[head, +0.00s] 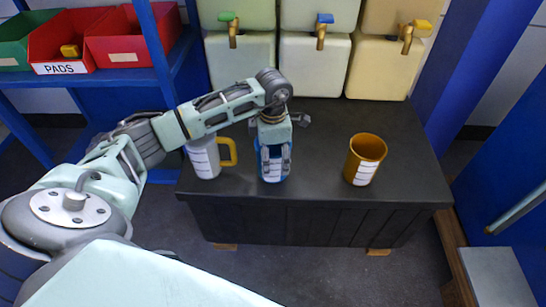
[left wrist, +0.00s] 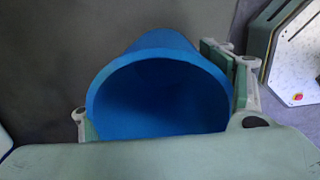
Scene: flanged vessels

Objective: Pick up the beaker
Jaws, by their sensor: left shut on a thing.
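A blue beaker (head: 272,175) with a white label stands upright at the front of the dark bench top. My left gripper (head: 275,160) reaches down over it from above and is shut on it, with the fingers along its sides. In the left wrist view the open mouth of the blue beaker (left wrist: 160,95) faces the camera, between the two fingers. The gripper hides its upper part in the head view. I cannot tell whether its base touches the bench. My right gripper is not in view.
A grey mug (head: 203,158) with a yellow handle stands close on the left. An orange cup (head: 364,160) stands apart on the right. Tanks with taps (head: 320,60) line the back of the bench (head: 320,140). Red bins (head: 130,40) sit on a blue shelf at left.

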